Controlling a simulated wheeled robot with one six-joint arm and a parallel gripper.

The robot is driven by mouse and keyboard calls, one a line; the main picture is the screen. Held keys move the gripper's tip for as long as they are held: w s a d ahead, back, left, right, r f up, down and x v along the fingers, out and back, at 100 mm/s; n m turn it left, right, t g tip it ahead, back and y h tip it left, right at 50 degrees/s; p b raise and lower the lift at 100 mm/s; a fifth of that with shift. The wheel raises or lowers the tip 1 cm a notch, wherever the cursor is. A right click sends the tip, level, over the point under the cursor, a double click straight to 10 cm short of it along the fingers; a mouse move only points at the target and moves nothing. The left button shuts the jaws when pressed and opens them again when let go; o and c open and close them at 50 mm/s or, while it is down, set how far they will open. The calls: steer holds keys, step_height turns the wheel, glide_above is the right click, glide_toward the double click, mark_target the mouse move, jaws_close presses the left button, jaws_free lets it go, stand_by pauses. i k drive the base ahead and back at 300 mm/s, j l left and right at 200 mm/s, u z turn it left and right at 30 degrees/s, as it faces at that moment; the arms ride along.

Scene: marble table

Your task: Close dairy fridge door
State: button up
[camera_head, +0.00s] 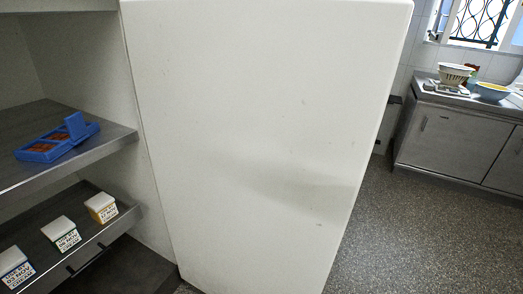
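A large white door panel (265,140) fills the middle of the view. It stands open at an angle beside the open fridge compartment on the left. Its left edge is next to the compartment's side wall (85,70), and its right edge leans toward the room. I cannot tell which face of the door I see. Inside the compartment, a blue container (58,139) with reddish contents sits on the upper shelf (112,142). Several small cartons, one of them a white-and-green carton (62,234), stand on the lower shelf (98,238). My gripper is not in view.
Speckled floor (405,235) is clear to the right of the door.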

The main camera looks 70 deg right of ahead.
mark_target(262, 120)
steer(key=k+l+u, duration=0.25)
steer(key=k+l, duration=0.7)
steer(key=l, duration=0.6)
steer(key=k+l+u, duration=0.1)
steer(key=l, duration=1.1)
steer(key=k+l+u, duration=0.1)
steer(key=l, duration=0.45)
